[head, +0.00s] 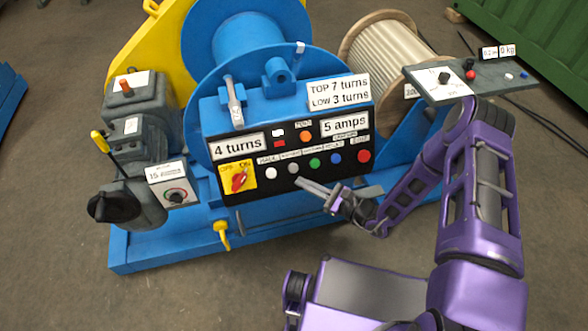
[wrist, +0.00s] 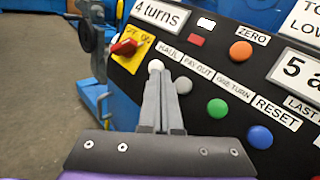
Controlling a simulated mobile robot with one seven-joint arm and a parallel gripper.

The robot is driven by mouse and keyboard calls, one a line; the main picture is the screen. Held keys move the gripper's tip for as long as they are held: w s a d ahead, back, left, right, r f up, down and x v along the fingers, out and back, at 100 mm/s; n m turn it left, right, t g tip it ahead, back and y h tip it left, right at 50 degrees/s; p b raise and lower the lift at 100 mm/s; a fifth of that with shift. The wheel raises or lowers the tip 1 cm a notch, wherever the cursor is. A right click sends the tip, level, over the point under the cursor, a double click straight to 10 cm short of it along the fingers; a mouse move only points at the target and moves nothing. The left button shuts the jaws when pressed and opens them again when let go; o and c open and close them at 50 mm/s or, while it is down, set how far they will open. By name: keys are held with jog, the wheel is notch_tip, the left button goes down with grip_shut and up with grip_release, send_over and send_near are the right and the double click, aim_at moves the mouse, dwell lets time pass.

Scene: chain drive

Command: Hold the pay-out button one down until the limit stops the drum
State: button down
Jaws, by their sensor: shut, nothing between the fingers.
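The pay-out button is a grey round knob (head: 292,168) on the black control panel. It also shows in the wrist view (wrist: 183,85), under its PAY OUT label, just right of my fingers. My gripper (head: 299,182) is shut and empty, its fingertips just below and in front of the grey button in the head view. In the wrist view the fingertips (wrist: 160,78) overlap the lower edge of the white HAUL button (wrist: 155,66). No contact with any button is clear. The blue drum (head: 245,45) stands behind the panel. The displays read 4 turns (head: 238,147) and 5 amps (head: 346,124).
Right of the grey button are the green button (head: 314,162), the blue button (head: 336,158) and a red button (head: 364,156). A red rotary switch (head: 239,181) is at the left. A placard (head: 339,92) reads top 7 turns, low 3 turns. A yellow lever (head: 222,230) sticks out below.

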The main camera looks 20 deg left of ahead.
aim_at(290, 169)
jog(key=shift+w+a+f+b, duration=0.4)
jog(key=shift+w+b, duration=0.05)
jog(key=shift+w, duration=0.15)
jog(key=shift+w+a+f+b, duration=0.35)
jog(key=shift+w+b, duration=0.05)
jog(key=shift+w, duration=0.25)
jog(key=shift+w+a+f+b, duration=0.4)
jog(key=shift+w+b, duration=0.05)
jog(key=shift+w, duration=0.15)
jog(key=shift+w+f, duration=0.1)
dwell(0.6)
jog(key=shift+w+a+b, duration=0.2)
jog(key=shift+w+b, duration=0.05)
jog(key=shift+b, duration=0.2)
jog(key=shift+w+a+f+b, duration=0.25)
jog(key=shift+w+f+b, duration=0.05)
jog(key=shift+w+b, duration=0.15)
dwell(4.6)
